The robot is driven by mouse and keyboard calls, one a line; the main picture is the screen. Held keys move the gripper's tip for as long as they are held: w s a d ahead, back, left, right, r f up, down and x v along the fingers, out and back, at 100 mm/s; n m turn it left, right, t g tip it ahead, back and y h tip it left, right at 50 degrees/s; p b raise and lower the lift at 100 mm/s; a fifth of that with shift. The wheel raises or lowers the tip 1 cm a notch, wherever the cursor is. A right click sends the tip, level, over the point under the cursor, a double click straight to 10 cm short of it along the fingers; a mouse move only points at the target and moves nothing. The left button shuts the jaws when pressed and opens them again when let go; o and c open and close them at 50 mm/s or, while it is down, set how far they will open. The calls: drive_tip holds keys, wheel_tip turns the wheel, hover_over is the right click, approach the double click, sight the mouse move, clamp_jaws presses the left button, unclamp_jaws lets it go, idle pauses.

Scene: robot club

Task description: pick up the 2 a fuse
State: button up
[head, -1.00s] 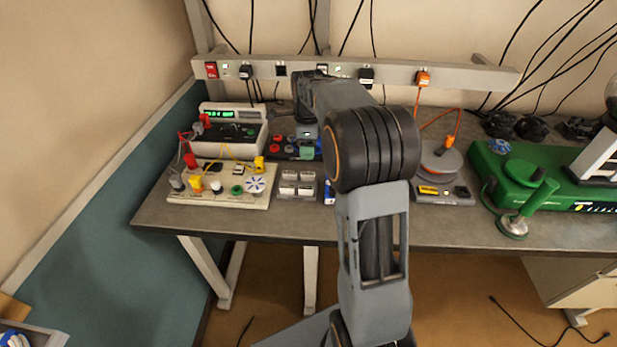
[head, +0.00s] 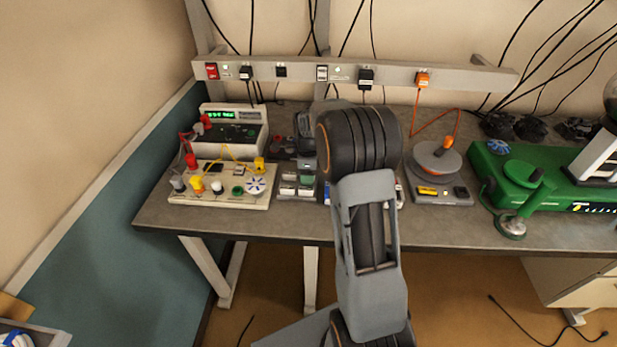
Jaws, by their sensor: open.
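A small grey tray (head: 284,195) with pale box-like pieces in it stands near the front edge of the bench, right of the breadboard. I cannot make out which piece, if any, is the 2 A fuse; no label is readable at this size. My forearm hides the bench just to the right.
A white breadboard (head: 215,198) with knobs and wires and a meter box (head: 240,118) stand at left. Right of my arm are a soldering station (head: 440,198) with an orange cord and a green device (head: 560,180). A power strip (head: 300,72) runs along the back wall.

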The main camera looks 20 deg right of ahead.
clamp_jaws()
idle(0.5)
